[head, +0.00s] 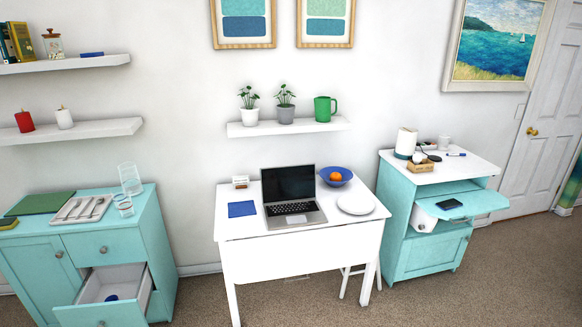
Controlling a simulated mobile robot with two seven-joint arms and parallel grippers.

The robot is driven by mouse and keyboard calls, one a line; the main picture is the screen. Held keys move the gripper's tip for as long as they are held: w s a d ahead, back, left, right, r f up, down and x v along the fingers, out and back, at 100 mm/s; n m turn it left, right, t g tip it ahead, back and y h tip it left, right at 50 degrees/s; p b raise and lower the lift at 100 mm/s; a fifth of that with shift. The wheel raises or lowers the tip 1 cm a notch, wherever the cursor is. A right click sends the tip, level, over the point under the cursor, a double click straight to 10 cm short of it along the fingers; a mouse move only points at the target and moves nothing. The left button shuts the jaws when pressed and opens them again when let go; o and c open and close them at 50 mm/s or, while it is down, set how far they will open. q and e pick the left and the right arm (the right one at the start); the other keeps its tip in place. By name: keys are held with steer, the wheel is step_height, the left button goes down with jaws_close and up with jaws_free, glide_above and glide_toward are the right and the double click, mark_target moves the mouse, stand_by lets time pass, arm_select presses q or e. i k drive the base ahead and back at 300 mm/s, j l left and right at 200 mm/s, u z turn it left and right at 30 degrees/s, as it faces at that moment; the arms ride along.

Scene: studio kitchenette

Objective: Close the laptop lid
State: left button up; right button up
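The laptop (293,208) stands on the white table (236,229) against the back wall. Its lid (288,183) is open and roughly upright, with the dark screen facing me. The keyboard half lies flat on the tabletop with its front edge toward me. Neither of my grippers is in the head view, and nothing touches the laptop.
A blue bowl with an orange fruit (336,176) and a white plate (356,204) are right of the laptop; a blue cloth (241,209) is left. A pulled-out drawer (112,289) juts from the left cabinet, and a pull-out shelf (478,203) from the right one. Carpet in front is clear.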

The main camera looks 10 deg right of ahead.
mark_target(293, 183)
steer(key=i+l+u, duration=0.15)
steer(key=l, duration=0.2)
steer(key=i+l+u, duration=0.25)
steer(key=i+l, duration=0.15)
steer(key=l, duration=0.35)
steer(key=i+l+u, duration=0.15)
steer(key=l, duration=0.25)
